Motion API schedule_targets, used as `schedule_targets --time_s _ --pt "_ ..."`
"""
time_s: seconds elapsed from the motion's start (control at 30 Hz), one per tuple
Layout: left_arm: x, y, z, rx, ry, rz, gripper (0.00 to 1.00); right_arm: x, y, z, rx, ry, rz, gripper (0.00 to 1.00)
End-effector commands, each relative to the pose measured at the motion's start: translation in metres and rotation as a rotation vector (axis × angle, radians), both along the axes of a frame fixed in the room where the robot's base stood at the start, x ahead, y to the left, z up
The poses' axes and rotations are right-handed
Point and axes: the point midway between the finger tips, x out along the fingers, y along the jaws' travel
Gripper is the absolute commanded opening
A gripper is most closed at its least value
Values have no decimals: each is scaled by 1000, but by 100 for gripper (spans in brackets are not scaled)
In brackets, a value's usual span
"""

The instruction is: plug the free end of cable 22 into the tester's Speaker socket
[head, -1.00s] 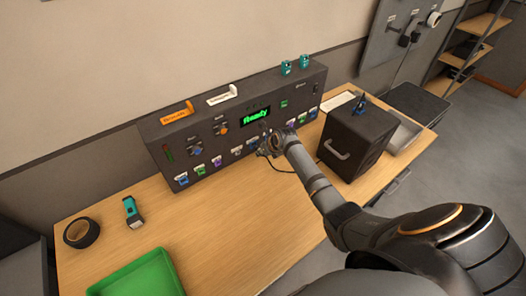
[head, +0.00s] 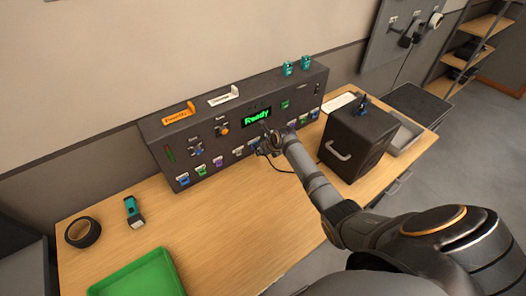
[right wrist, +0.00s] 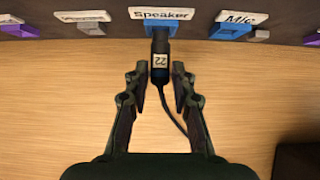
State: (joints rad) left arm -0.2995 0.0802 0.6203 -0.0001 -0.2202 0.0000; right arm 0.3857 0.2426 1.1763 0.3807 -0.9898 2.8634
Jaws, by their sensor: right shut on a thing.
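The tester (head: 232,142) is a dark box at the back of the table, with a green "Ready" display and a row of coloured sockets along its lower front. The right wrist view shows the blue Speaker socket (right wrist: 154,27) under its label. The black plug of cable 22 (right wrist: 160,66), tagged "22", points straight at this socket, and its front end meets the socket's face. How deep it sits I cannot tell. My right gripper (right wrist: 160,90) is shut on the plug, one finger on each side. It also shows at the tester's front in the head view (head: 270,146). My left gripper is out of view.
The blue Mic socket (right wrist: 231,31) lies to the right of Speaker. A dark box with a handle (head: 357,142) stands right of my arm. The table's middle is clear.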

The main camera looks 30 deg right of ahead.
Motion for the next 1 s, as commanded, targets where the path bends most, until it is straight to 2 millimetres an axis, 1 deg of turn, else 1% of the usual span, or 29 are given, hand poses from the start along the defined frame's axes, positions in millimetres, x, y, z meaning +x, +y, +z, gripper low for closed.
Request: schedule_targets --time_s 0.23,0.6,1.0 --pt "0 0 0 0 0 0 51 1 0 0 0 0 0 0" --pt "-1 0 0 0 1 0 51 9 1 0 -1 0 1 0" --pt "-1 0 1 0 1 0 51 9 1 0 0 0 0 0"
